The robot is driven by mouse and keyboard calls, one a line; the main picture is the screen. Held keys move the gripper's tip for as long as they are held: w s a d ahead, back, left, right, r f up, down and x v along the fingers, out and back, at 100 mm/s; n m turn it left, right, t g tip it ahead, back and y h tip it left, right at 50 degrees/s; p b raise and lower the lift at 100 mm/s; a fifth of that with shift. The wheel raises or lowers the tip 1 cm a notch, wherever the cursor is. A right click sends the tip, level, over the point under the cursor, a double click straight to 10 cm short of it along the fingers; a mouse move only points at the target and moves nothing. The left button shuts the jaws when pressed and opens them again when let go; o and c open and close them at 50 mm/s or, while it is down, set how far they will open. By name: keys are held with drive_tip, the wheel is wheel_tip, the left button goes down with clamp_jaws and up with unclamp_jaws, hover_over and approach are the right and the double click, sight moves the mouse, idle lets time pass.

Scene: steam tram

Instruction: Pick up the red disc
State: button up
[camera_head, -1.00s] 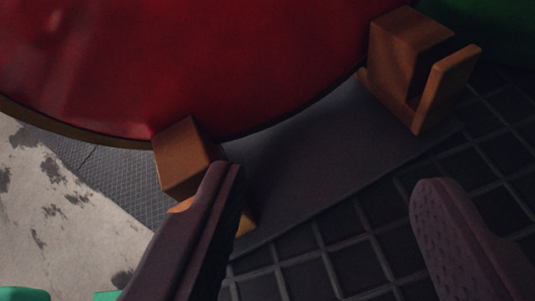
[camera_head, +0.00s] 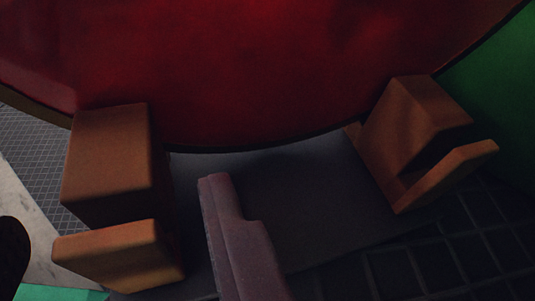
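The red disc (camera_head: 255,70) is very large in the view and fills the upper part. Its dark lower rim curves down between two orange-brown wooden blocks. Only part of the disc shows. One finger of my gripper (camera_head: 115,205) stands in the lower middle, below the disc's rim. A dark rounded shape at the left edge appears to be the other finger, mostly cut off. The gripper looks open, with the left wooden block showing between the fingers in the picture. Nothing is seen held. Whether a finger touches a block or the disc cannot be told.
The left wooden block (camera_head: 108,160) and the slotted right wooden block (camera_head: 420,125) flank a dark grey plate (camera_head: 300,195). Dark tiled floor (camera_head: 430,265) lies at the lower right. A green surface (camera_head: 500,95) is at the right. Pale patchy ground shows at far left.

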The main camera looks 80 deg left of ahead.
drive_tip(key=x, duration=0.3)
drive_tip(key=shift+s+a+f+b, duration=0.1)
drive_tip(key=shift+a+f+b, duration=0.05)
drive_tip(key=shift+a+b, duration=0.25)
drive_tip(key=shift+d, duration=0.1)
drive_tip(key=shift+c, duration=0.3)
clamp_jaws()
idle(0.6)
